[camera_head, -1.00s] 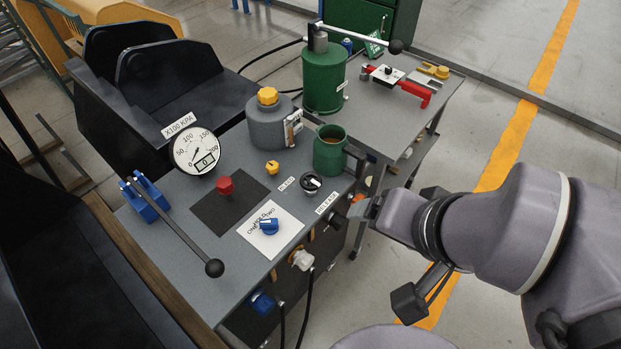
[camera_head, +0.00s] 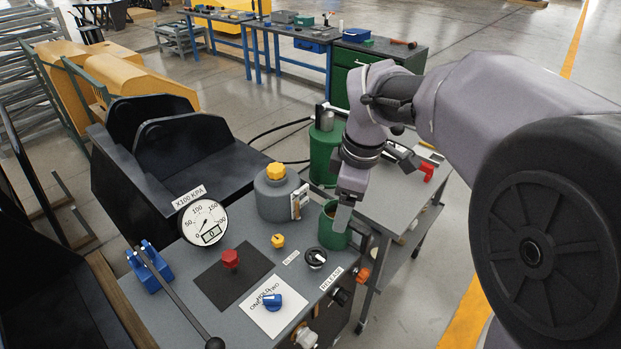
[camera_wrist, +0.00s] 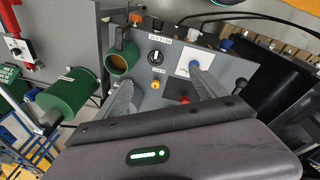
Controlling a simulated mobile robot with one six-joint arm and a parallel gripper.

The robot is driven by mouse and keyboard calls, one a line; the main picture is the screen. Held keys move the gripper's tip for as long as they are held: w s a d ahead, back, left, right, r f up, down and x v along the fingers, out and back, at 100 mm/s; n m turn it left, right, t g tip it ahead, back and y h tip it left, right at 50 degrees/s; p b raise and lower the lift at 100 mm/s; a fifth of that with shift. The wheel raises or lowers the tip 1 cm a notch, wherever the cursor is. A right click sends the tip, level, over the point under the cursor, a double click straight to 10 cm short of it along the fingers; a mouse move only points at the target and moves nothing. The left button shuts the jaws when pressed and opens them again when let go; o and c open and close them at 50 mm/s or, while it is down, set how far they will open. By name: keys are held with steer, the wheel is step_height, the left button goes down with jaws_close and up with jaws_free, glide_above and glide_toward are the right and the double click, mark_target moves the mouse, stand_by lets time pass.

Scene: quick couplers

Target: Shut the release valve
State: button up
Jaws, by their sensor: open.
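The release valve is a round black knob with a white pointer (camera_head: 316,258), on the grey bench top beside the "RELEASE" label (camera_head: 331,278). In the wrist view the knob (camera_wrist: 156,58) shows ahead of the fingers, between them. The fingers are seen edge-on in the head view.
A green mug (camera_head: 328,236) stands near the knob, partly behind my gripper. A small yellow knob (camera_head: 278,240), red knob (camera_head: 231,259), blue selector (camera_head: 271,301) and pressure gauge (camera_head: 205,222) are on the bench. A grey canister (camera_head: 275,198) stands behind.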

steer(key=w+a+f+n+g, duration=0.1)
steer(key=w+a+f+n, duration=0.2)
steer(key=w+f+n, duration=0.15)
steer(key=n+h, duration=0.1)
steer(key=n, duration=0.5)
glide_toward(316, 254)
steer(key=shift+g, duration=0.4)
steer(key=f+b, duration=0.2)
steer(key=f, duration=0.1)
steer(key=f+b, duration=0.4)
steer(key=f, duration=0.1)
steer(key=shift+w+f, duration=0.3)
steer(key=shift+f, duration=0.05)
steer(key=c, duration=1.4)
